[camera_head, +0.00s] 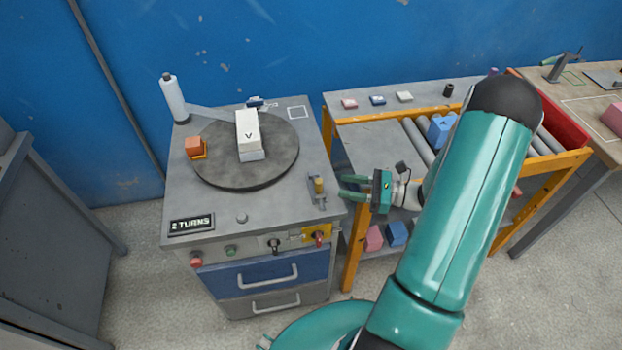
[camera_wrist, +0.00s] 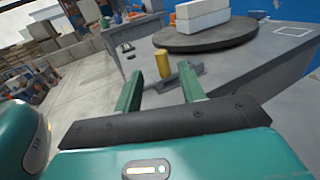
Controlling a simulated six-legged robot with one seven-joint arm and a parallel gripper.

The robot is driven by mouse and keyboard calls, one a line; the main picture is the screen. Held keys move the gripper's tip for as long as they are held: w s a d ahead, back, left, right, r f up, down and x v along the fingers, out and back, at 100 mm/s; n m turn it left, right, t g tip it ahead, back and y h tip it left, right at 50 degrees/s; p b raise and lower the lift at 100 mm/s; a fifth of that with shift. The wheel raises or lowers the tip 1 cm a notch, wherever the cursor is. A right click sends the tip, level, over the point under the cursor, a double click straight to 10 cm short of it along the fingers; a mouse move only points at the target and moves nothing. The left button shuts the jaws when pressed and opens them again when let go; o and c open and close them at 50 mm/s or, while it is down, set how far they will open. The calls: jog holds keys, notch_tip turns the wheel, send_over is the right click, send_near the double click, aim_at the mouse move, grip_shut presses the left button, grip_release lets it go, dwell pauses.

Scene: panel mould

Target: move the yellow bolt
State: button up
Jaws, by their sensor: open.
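The yellow bolt (camera_head: 319,186) stands upright in a small grey bracket (camera_head: 316,197) near the right edge of the grey workstation top. The open fingers also show in the wrist view (camera_wrist: 175,70). They look apart from the bolt. The bolt's lower end is hidden by the bracket.
A display (camera_head: 192,224) reads "2 TURNS". A roller bench (camera_head: 370,150) with an orange frame stands at right. Knobs and drawers (camera_head: 255,273) are on the station front.

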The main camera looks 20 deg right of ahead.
aim_at(318, 185)
jog(key=x, duration=1)
jog(key=shift+w+a+f, duration=0.1)
jog(key=shift+w, duration=0.15)
jog(key=shift+c, duration=0.4)
grip_shut()
